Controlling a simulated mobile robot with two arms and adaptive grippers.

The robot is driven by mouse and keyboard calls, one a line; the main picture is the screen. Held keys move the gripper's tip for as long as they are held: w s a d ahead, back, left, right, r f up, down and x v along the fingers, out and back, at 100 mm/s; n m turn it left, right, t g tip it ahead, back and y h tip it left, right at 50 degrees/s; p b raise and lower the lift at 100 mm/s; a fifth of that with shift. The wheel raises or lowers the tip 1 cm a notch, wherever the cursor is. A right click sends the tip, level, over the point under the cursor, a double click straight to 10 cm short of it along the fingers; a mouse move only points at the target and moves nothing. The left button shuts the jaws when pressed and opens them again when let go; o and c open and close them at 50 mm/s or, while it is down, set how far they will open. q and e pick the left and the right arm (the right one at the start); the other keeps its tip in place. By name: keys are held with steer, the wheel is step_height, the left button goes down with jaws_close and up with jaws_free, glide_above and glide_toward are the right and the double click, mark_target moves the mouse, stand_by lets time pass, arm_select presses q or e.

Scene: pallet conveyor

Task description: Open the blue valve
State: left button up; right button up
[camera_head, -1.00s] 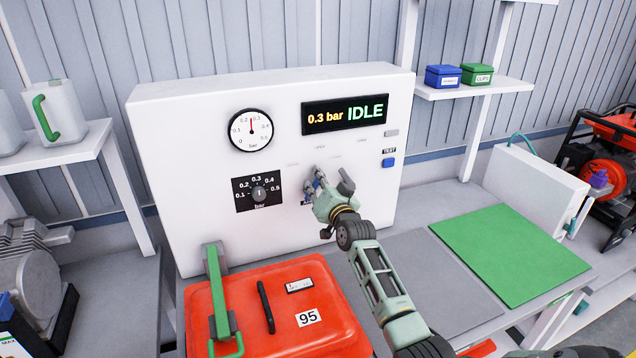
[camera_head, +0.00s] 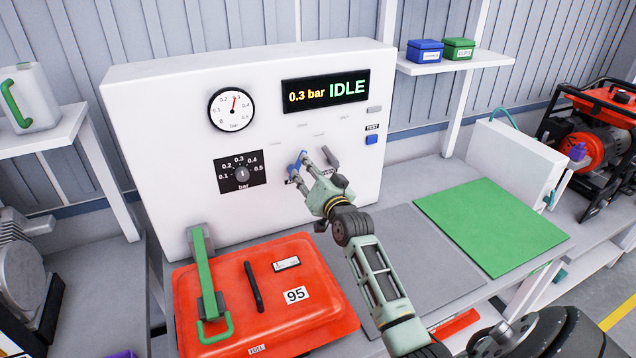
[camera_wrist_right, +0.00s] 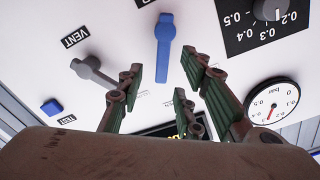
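The blue valve (camera_head: 297,160) is a lever handle on the white panel, partly hidden by my fingers in the head view. In the wrist view the blue valve (camera_wrist_right: 164,45) shows whole, its lever running from a round hub at the top edge down the picture. My right gripper (camera_head: 308,167) is at the valve. In the wrist view the right gripper (camera_wrist_right: 168,75) has its fingers spread, one side left of the lever and the other right of it. It is open; I cannot tell whether a finger touches the lever. My left gripper is not in view.
A grey valve lever (camera_head: 331,157) marked VENT sits close right of the blue one. The panel also has a pressure dial (camera_head: 231,109), a display (camera_head: 326,91) reading 0.3 bar IDLE, a regulator knob (camera_head: 242,174) and a blue TEST button (camera_head: 372,140). A red case (camera_head: 240,320) stands below.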

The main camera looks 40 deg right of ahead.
steer(key=v, duration=0.6)
steer(key=shift+s, duration=0.15)
stand_by(0.3)
